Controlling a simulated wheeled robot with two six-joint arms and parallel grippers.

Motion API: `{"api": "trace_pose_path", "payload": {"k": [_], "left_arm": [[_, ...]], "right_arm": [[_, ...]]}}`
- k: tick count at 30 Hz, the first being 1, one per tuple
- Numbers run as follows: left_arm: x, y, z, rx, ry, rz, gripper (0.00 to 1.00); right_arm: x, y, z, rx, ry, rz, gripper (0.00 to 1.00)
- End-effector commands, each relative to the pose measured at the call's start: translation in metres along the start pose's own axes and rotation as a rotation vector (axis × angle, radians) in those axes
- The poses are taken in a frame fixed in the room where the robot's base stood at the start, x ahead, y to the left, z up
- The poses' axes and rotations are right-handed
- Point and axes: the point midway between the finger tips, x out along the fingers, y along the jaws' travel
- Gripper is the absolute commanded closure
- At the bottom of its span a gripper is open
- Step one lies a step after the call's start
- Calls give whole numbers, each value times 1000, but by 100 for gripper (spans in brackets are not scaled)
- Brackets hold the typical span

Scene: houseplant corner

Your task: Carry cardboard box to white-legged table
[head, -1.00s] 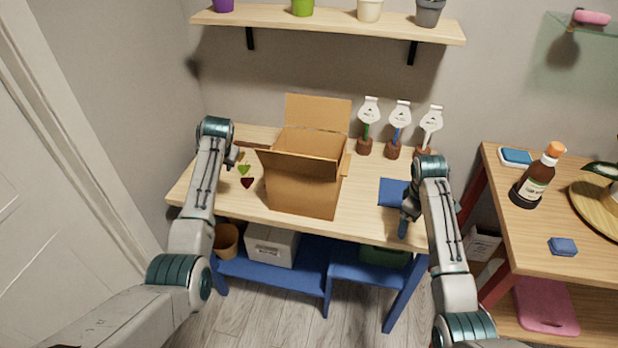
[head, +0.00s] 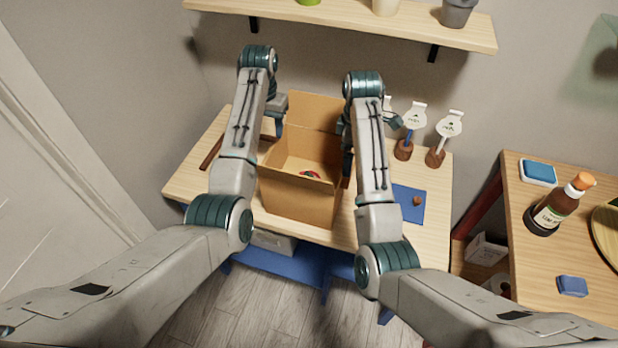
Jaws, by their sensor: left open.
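The open cardboard box (head: 297,200) stands upright on the blue-legged wooden table (head: 190,187), with its back flap (head: 315,108) raised. Something small, red and dark, lies inside it. My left gripper (head: 278,122) is open at the box's back left side, partly hidden by my arm. My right gripper (head: 347,160) is at the box's right side, mostly hidden behind my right arm; its jaw state does not show. Whether either gripper touches the box is unclear. No white-legged table is in view.
Plant markers (head: 412,122) in brown bases and a blue cloth (head: 409,203) are right of the box. A red-legged table (head: 540,262) at right holds a bottle (head: 552,208) and a blue-topped box (head: 538,172). A shelf (head: 350,20) hangs above. Floor shows in front.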

Motion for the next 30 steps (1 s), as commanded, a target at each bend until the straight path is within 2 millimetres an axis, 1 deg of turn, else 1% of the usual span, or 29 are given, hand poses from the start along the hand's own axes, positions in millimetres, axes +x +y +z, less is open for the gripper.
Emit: {"api": "trace_pose_path", "payload": {"k": [7,11,14,21,25,30], "left_arm": [[3,0,0,-1,1,-1,51],[14,0,0,-1,-2,0,51],[30,0,1,0,-3,0,51],[73,0,0,-1,-1,0,51],[92,0,0,-1,-1,0,51],[106,-1,0,-1,1,-1,51]], "right_arm": [[3,0,0,2,0,0,0],[14,0,1,2,-1,-2,0],[29,-1,2,3,-2,-5,0],[73,-1,1,2,-1,-6,0],[91,0,1,2,-1,-4,0],[105,0,1,3,0,-3,0]]}}
